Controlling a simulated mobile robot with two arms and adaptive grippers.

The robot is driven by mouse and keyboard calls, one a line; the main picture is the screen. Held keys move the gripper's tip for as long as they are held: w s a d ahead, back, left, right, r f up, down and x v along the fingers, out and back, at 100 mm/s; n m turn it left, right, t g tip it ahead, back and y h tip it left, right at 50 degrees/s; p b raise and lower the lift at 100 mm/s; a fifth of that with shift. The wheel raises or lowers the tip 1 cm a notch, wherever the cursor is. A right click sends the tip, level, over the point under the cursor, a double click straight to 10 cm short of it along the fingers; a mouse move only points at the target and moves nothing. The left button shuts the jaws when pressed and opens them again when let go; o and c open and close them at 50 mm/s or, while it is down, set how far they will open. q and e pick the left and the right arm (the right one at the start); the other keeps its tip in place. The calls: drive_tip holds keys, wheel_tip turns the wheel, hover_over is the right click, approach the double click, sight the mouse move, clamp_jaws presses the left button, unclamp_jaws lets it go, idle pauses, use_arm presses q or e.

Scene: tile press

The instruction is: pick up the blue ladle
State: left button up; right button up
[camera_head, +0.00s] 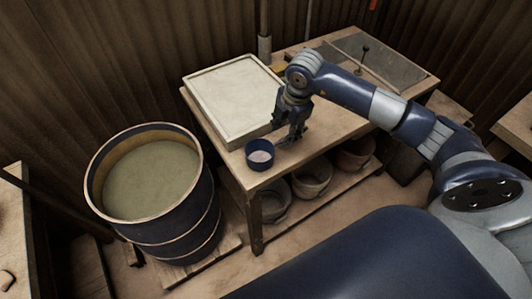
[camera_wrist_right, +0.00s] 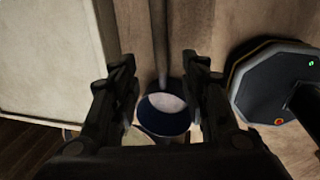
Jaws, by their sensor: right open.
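The blue ladle (camera_head: 260,155) is a small blue cup with a pale inside, at the front edge of the wooden table. Its handle (camera_head: 287,141) runs back across the tabletop, partly hidden by my right gripper. In the right wrist view the ladle's cup (camera_wrist_right: 165,115) shows between the two fingers, with the handle going up the picture. My right gripper (camera_head: 293,137) is open and low over the handle, just behind the cup; its fingers (camera_wrist_right: 160,95) stand on either side of the ladle. Whether they touch it I cannot tell. My left gripper is not in view.
A large barrel (camera_head: 150,239) of murky liquid stands left of the table. A white-filled framed tray (camera_head: 237,99) lies on the table (camera_head: 228,147) beside my right gripper. Several pots (camera_head: 312,178) sit on the lower shelf. A dark plate with a lever (camera_head: 381,66) is at the back right.

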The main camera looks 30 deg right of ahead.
sight(283, 140)
drive_tip(key=f, duration=0.3)
drive_tip(key=w+f+p, duration=0.1)
drive_tip(key=f, duration=0.1)
drive_tip(key=shift+f, duration=0.35)
drive_tip(key=shift+s, duration=0.1)
drive_tip(key=shift+c, duration=0.6)
clamp_jaws()
